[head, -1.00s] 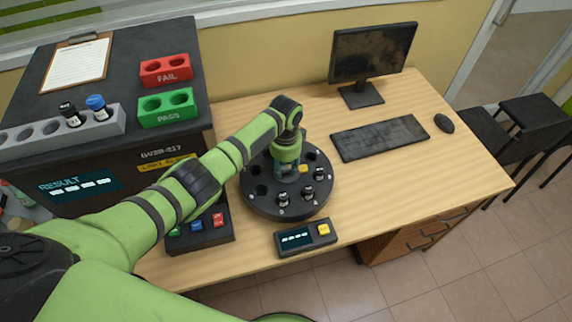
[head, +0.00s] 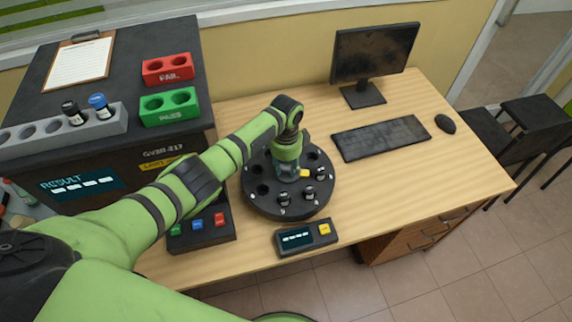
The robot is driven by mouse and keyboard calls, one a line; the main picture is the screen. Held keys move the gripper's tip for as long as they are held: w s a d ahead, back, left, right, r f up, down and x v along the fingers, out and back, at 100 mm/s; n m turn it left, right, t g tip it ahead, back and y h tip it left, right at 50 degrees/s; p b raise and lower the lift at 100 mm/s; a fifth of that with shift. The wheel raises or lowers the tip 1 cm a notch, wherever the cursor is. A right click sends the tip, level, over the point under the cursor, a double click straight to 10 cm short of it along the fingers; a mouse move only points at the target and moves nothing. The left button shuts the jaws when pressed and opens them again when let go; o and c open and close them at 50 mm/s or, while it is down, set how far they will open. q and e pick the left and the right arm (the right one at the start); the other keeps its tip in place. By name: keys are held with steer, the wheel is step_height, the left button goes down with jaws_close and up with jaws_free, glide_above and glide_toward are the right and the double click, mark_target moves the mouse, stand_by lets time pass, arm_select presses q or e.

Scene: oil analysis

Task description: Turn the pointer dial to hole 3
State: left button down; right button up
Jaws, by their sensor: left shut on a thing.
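The round black carousel (head: 263,203) with several holes stands on the wooden desk. Small dark vials (head: 309,192) sit in holes along its front right part. A yellow pointer tip (head: 304,173) shows at the carousel's middle and points right. My left gripper (head: 287,172) reaches down over the carousel's centre, shut on the pointer dial, which it mostly hides. The hole numbers are too small to read surely. My right gripper is not in view.
A small display box (head: 306,237) with a yellow button stands in front of the carousel. The dark analyser (head: 120,150) with red and green racks is at left. A keyboard (head: 380,138) and monitor (head: 372,55) are at right.

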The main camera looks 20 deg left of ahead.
mark_target(287, 168)
arm_select(q)
steer(key=c, duration=0.9)
jaws_free()
steer(key=shift+d, duration=0.1)
step_height(287, 168, up, 12)
steer(key=shift+r, duration=0.1)
